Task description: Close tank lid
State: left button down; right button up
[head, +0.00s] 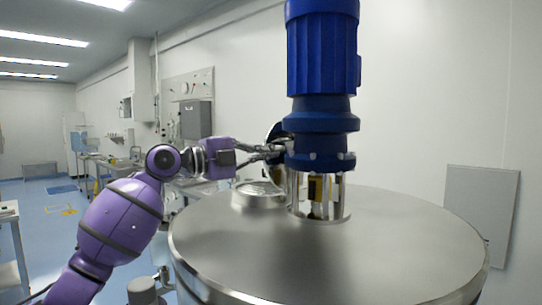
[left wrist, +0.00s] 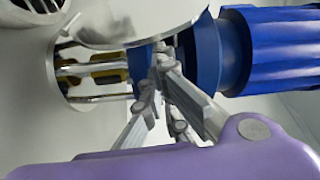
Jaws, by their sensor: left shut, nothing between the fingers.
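The steel tank (head: 390,235) has a broad flat top with a short round port (head: 258,200) near its left side. The tank lid (head: 273,131) stands raised above the port, next to the blue motor, mostly hidden by my gripper and the motor. In the left wrist view the lid (left wrist: 130,22) is a shiny steel disc at the top, with the port's rim (left wrist: 38,10) at top left. My left gripper (head: 281,150) is shut and empty, its fingertips at the lid's lower edge in the picture; I cannot tell whether they touch it. My right gripper is not in view.
A tall blue motor (head: 322,60) stands on steel posts (head: 335,195) on the tank top, close beside my left gripper. The tank top is clear to the right. A grey panel (head: 482,205) leans at the right wall. Benches stand at the back left.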

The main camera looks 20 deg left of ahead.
pick_arm(q)
jog(key=w+a+f+n+t+y+b, duration=0.1)
jog(key=w+a+f+n+t+b, duration=0.1)
jog(key=a+n, duration=0.4)
jog(key=w+a+f+n+t+b, duration=0.2)
jog(key=a+n, duration=0.3)
jog(key=n, duration=0.3)
jog(key=shift+w+a+f+t+y+b, duration=0.15)
jog(key=shift+a+f+t+y+b, duration=0.1)
jog(key=shift+a+t+y+b, duration=0.2)
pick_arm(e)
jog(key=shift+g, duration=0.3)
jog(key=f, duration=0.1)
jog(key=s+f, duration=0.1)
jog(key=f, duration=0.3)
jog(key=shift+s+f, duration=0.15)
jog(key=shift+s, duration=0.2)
pick_arm(q)
jog(key=shift+n, duration=0.3)
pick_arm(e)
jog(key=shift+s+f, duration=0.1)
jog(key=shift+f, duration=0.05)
pick_arm(q)
jog(key=shift+r, duration=0.1)
